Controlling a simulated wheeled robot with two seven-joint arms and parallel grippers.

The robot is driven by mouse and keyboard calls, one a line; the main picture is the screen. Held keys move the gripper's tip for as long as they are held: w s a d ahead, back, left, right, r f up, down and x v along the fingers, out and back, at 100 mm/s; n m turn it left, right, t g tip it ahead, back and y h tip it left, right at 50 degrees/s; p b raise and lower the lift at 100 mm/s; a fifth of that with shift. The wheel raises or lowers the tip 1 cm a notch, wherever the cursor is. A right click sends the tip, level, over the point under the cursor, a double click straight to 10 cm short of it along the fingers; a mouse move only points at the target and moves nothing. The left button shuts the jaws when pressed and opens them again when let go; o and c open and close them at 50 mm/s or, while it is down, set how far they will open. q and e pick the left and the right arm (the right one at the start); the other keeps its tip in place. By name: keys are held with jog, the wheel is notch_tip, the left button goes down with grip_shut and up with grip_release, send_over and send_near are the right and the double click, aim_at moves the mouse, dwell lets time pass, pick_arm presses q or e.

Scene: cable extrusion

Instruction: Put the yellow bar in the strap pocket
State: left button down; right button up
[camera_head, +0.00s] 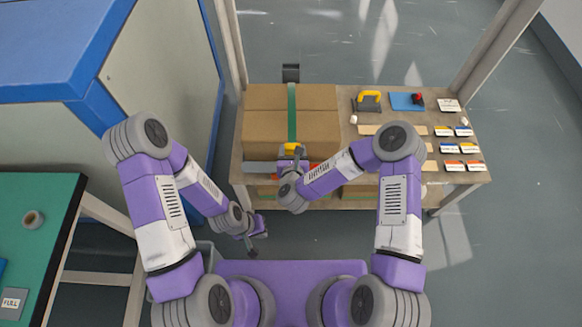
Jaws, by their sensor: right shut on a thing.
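A cardboard box (262,122) stands on the table with a green strap (291,112) running over its top from back to front. A small yellow piece, seemingly the yellow bar (292,147), shows at the box's front edge in line with the strap. My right gripper (292,154) is shut on it, and its wrist and jaws hide part of it. I cannot make out the strap pocket. My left gripper (257,234) hangs low in front of the table, away from the box; its jaws are too small to read.
A yellow-handled tool (369,101), a blue pad with a red item (407,101) and several labelled cards (455,147) lie on the table's right side. A dark bracket (291,73) stands behind the box. A blue-topped cabinet (165,75) and a green table (60,225) are on the left.

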jog(key=shift+s+a+f, duration=0.25)
jog(key=shift+f, duration=0.05)
notch_tip(320, 180, down, 10)
jog(key=b, duration=0.4)
jog(key=shift+f, duration=0.1)
jog(key=o, duration=1.1)
jog(key=shift+c, duration=0.2)
